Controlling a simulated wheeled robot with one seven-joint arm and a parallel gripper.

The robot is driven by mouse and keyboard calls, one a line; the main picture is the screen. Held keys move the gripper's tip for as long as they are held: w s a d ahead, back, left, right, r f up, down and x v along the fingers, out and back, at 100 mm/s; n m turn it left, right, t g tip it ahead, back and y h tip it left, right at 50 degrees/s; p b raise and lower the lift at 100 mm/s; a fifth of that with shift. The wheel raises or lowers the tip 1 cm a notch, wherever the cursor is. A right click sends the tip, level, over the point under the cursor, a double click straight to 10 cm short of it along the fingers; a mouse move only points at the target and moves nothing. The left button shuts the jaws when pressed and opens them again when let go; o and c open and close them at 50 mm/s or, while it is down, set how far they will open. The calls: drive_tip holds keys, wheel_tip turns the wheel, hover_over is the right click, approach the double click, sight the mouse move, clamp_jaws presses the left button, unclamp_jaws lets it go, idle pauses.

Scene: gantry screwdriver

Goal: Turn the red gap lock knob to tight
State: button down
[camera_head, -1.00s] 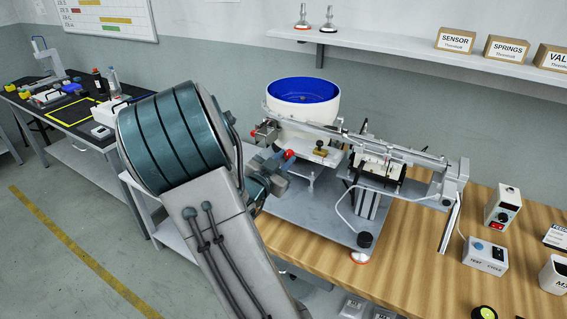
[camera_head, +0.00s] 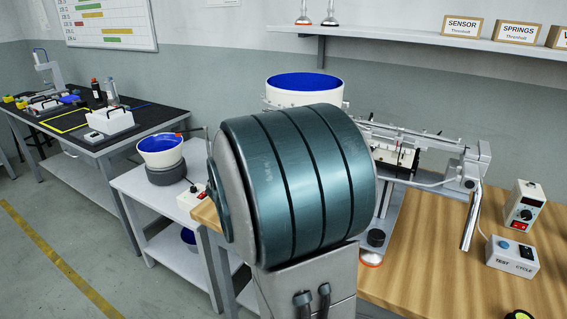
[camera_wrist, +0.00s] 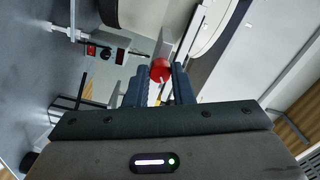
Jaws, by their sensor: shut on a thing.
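The red gap lock knob (camera_wrist: 160,70) shows in the wrist view, between the ends of the two dark fingers. My gripper (camera_wrist: 159,80) is shut on the knob, with a finger on each side of it. I cannot read the knob's turn or any tight mark. In the head view my arm's large teal-banded link covers the gripper and the knob. Part of the gantry machine (camera_head: 425,145) shows to the right of that link, with its long rail running to the right.
A white feeder bowl with a blue inside (camera_head: 305,82) stands behind my arm. A smaller bowl (camera_head: 160,148) sits on a side table at left. A grey control box (camera_head: 524,205) and a test cycle box (camera_head: 512,255) stand on the wooden bench (camera_head: 430,265) at right.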

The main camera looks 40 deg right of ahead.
drive_tip(key=m+b, duration=0.6)
drive_tip(key=b, duration=0.2)
drive_tip(key=shift+m, duration=0.4)
drive_tip(key=c, duration=1.3)
unclamp_jaws()
drive_tip(key=shift+o, duration=0.2)
drive_tip(key=shift+a, duration=0.15)
drive_tip(key=p+v, duration=0.1)
drive_tip(key=v, duration=1.2)
drive_tip(key=shift+s+a, duration=0.2)
drive_tip(key=shift+a, duration=0.1)
